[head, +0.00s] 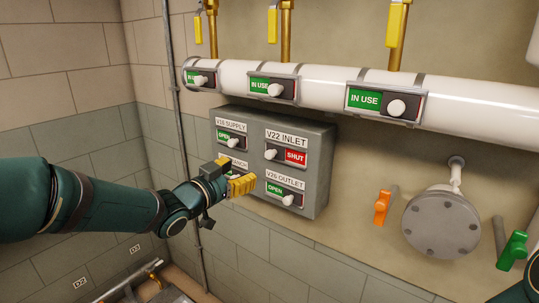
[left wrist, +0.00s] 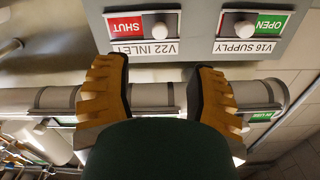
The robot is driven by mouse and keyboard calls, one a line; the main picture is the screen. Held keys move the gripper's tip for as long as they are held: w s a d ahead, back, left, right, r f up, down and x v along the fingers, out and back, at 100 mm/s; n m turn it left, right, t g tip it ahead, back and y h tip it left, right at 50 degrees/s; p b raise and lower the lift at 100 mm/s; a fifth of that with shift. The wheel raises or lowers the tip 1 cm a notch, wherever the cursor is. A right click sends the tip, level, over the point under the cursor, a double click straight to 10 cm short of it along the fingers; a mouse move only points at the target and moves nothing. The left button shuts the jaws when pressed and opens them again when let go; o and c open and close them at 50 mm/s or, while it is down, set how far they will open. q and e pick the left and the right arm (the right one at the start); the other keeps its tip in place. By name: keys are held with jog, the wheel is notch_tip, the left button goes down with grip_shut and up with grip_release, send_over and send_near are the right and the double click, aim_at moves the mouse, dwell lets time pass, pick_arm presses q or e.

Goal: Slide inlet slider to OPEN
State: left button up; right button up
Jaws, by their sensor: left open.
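The V22 inlet slider (head: 271,154) has a white knob at the left of its slot, with the red SHUT sign showing on the right. It sits at the upper right of the grey panel (head: 315,198). In the left wrist view the inlet knob (left wrist: 160,30) appears with its label upside down. My left gripper (head: 243,184) is open, in front of the panel, below and left of the inlet knob, and covers part of the lower left slider. My right gripper is out of view.
The V16 supply slider (head: 233,142) is left of the inlet, and the V26 outlet slider (head: 288,199) is below it; both show OPEN. A white pipe (head: 320,82) with IN USE sliders runs above. Orange (head: 382,206) and green (head: 513,249) handles are at right.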

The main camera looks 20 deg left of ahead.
aim_at(268, 156)
pick_arm(q)
jog(key=x, duration=1.2)
jog(key=shift+w, duration=0.1)
grip_shut()
